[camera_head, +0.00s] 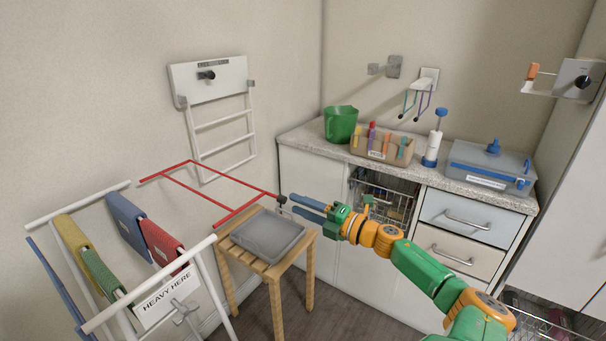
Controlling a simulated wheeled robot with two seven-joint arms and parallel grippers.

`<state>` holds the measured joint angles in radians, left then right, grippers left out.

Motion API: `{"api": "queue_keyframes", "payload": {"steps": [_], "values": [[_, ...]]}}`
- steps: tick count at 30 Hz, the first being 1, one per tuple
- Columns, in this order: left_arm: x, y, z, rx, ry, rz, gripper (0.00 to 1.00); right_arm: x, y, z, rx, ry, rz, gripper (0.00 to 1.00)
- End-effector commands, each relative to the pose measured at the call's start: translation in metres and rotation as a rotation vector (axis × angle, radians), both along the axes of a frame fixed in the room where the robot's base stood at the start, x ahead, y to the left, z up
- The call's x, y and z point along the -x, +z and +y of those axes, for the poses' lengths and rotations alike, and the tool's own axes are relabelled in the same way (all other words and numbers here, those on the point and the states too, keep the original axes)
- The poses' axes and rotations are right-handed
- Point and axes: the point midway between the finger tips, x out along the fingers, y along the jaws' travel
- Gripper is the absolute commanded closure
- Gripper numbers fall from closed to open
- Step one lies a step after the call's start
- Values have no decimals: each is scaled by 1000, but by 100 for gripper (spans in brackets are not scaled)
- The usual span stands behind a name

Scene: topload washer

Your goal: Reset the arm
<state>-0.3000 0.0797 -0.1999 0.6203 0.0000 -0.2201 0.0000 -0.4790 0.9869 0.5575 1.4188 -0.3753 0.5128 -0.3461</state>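My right arm, orange and green, comes in from the lower right. My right gripper (300,206) has two blue fingers spread apart with a gap between them, and nothing shows between them. Its fingertips point left, close to the dark end piece (282,200) of a red bar frame (215,188). I cannot tell whether they touch it. The red frame sticks out level in front of the wall rack, left of the gripper. My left gripper is not in view.
A wooden stool (263,267) with a grey tray (268,236) stands below the red frame. A white drying rack with cloths (160,242) fills the lower left. A counter (430,180) holds a green bucket (341,124), an organizer (381,146) and a blue-grey box (489,168).

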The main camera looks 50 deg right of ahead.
Motion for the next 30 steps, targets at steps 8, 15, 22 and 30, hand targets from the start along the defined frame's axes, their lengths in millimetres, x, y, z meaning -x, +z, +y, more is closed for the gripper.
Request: {"api": "queue_keyframes", "payload": {"steps": [8,15,22,30], "values": [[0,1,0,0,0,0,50,5,0,-1,2,0,0,60],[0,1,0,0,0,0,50,5,0,-1,1,-1,1,60],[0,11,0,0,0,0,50,45,-117,-38,-348,-293,176,60],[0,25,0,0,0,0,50,180,-354,49,-933,-810,638,60]]}}
